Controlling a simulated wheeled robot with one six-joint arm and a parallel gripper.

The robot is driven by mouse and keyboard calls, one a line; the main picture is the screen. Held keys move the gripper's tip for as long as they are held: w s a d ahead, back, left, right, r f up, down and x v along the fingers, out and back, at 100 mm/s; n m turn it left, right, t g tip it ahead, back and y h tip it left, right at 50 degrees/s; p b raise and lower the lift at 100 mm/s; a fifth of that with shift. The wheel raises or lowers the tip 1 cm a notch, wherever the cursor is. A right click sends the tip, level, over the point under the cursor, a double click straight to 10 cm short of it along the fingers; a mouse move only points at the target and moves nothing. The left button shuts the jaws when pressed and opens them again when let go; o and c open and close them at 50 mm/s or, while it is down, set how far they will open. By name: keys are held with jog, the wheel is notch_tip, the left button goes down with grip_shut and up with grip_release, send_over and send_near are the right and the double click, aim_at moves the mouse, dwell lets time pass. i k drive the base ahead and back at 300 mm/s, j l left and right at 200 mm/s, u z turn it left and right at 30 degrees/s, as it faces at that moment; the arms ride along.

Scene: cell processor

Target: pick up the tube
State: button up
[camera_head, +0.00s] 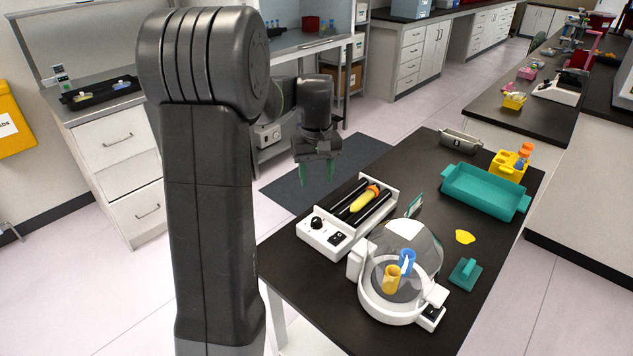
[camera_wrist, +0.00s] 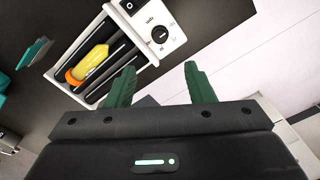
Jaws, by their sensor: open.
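A yellow tube with an orange cap (camera_head: 364,198) lies on the black rollers of a white tube roller (camera_head: 312,235) on the dark table. In the wrist view the tube (camera_wrist: 90,62) is left of my gripper's fingers, with its cap end at the lower left. My gripper (camera_head: 317,178) is open, with its green fingers pointing down. It hangs to the left of the roller, above and apart from it. The wrist view shows an empty gap between the fingers (camera_wrist: 160,68), and nothing covers the tube there.
A centrifuge (camera_head: 385,306) with a raised clear lid stands in front of the roller and holds yellow and blue items. A teal tray (camera_head: 484,191), a yellow rack (camera_head: 506,166) and a grey bin (camera_head: 460,141) stand farther right. A small card stands beside the roller.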

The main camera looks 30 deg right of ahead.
aim_at(371, 193)
jog(key=z, duration=1.7)
